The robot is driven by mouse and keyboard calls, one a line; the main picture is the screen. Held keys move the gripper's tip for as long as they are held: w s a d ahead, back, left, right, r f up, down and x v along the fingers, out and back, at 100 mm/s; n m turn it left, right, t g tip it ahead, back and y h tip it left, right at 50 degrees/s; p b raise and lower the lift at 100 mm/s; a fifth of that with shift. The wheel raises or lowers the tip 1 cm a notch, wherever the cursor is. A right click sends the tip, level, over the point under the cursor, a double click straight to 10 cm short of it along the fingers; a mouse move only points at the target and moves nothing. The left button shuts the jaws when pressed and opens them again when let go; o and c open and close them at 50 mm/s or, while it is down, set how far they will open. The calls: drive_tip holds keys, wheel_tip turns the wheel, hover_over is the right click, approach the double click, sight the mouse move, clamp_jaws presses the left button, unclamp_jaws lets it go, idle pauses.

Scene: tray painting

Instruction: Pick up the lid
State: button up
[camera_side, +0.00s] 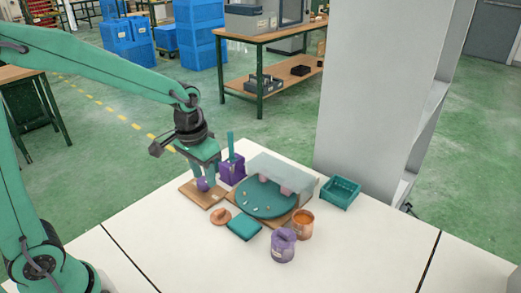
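A small orange-brown disc with a raised middle, which looks like the lid (221,216), lies flat on the white table in front of the wooden board. My gripper (203,180) points down over the wooden board, behind and to the left of the lid and apart from it. A round purple thing (203,185) shows at its fingertips, low over the board. I cannot tell whether the fingers grip it or only stand beside it. An open copper-coloured pot (305,231) stands to the right of the lid.
The wooden board (190,190) lies beside a purple holder (226,173) with an upright teal stick. A teal round plate (265,209) sits partly under a grey cover (284,171). A teal pad (244,226), purple jar (283,252) and teal basket (340,198) are near. The front table is clear.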

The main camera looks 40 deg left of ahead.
drive_tip(key=g, duration=0.1)
hover_over(220, 211)
wheel_tip(220, 211, down, 6)
drive_tip(key=shift+a+r, duration=0.1)
drive_tip(key=shift+f, duration=1.3)
drive_tip(key=shift+f, duration=0.1)
drive_tip(key=shift+f, duration=2.5)
clamp_jaws()
